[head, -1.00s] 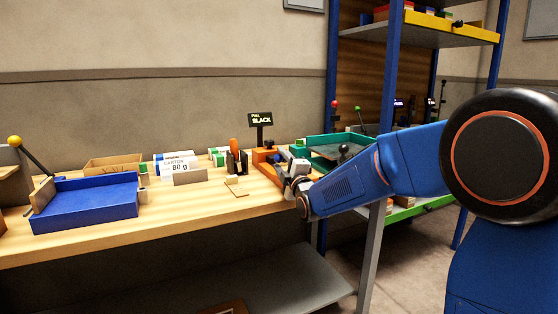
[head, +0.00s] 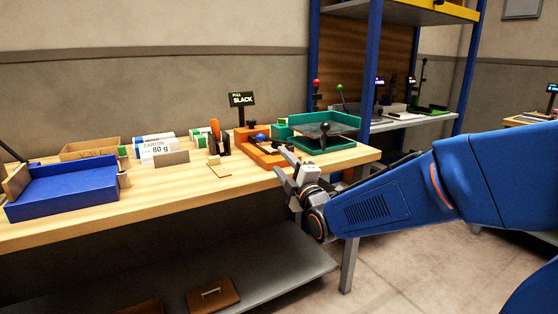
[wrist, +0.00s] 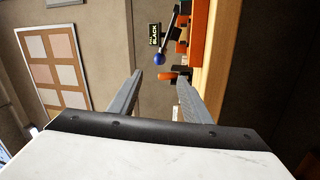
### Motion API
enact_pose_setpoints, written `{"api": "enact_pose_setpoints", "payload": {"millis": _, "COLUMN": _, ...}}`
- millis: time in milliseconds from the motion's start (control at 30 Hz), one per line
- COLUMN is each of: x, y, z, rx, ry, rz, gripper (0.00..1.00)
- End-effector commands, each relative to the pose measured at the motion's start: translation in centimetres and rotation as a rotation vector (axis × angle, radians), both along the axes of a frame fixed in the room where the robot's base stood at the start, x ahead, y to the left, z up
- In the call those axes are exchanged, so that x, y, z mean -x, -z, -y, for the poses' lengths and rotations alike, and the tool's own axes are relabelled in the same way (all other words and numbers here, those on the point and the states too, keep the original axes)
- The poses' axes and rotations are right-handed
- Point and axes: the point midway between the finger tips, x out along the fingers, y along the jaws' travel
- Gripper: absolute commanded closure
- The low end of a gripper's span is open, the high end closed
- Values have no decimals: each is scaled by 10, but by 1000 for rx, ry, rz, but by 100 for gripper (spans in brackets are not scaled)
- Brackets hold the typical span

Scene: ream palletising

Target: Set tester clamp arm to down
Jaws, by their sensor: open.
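The tester (head: 262,155) is the orange device near the right part of the bench, with a display reading "PULL SLACK" (head: 241,99) behind it. Its clamp arm (wrist: 169,36) is a dark bar with a blue ball knob (wrist: 159,59); it slants out from the tester, apparently raised. The knob also shows in the head view (head: 262,137). My gripper (head: 283,165) is open and empty, in front and to the right of the tester at the bench edge. In the wrist view, the knob appears just beyond the gap between my fingertips (wrist: 160,77), not touching them.
A green tray (head: 340,138) with a dark lever stands right of the tester. An orange-handled item (head: 214,130) stands just left of the tester.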

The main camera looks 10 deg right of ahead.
Motion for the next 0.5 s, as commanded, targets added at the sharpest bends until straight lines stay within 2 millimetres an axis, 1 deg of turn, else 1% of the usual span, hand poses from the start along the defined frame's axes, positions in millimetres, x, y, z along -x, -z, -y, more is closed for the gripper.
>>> {"api": "enact_pose_setpoints", "payload": {"millis": 233, "x": 1, "y": 0, "z": 0, "rx": 0, "ry": 0, "rz": 0, "gripper": 56}}
{"api": "enact_pose_setpoints", "payload": {"millis": 267, "x": 1, "y": 0, "z": 0, "rx": 0, "ry": 0, "rz": 0, "gripper": 60}}
{"api": "enact_pose_setpoints", "payload": {"millis": 300, "x": 1, "y": 0, "z": 0, "rx": -2, "ry": 0, "rz": 0, "gripper": 70}}
{"api": "enact_pose_setpoints", "payload": {"millis": 367, "x": 0, "y": -1, "z": 0, "rx": -15, "ry": -4, "rz": -4, "gripper": 84}}
{"api": "enact_pose_setpoints", "payload": {"millis": 400, "x": -1, "y": -2, "z": 0, "rx": -33, "ry": -8, "rz": -8, "gripper": 94}}
{"api": "enact_pose_setpoints", "payload": {"millis": 433, "x": -2, "y": -3, "z": 0, "rx": -54, "ry": -13, "rz": -14, "gripper": 100}}
{"api": "enact_pose_setpoints", "payload": {"millis": 500, "x": -5, "y": -8, "z": -1, "rx": -121, "ry": -31, "rz": -31, "gripper": 100}}
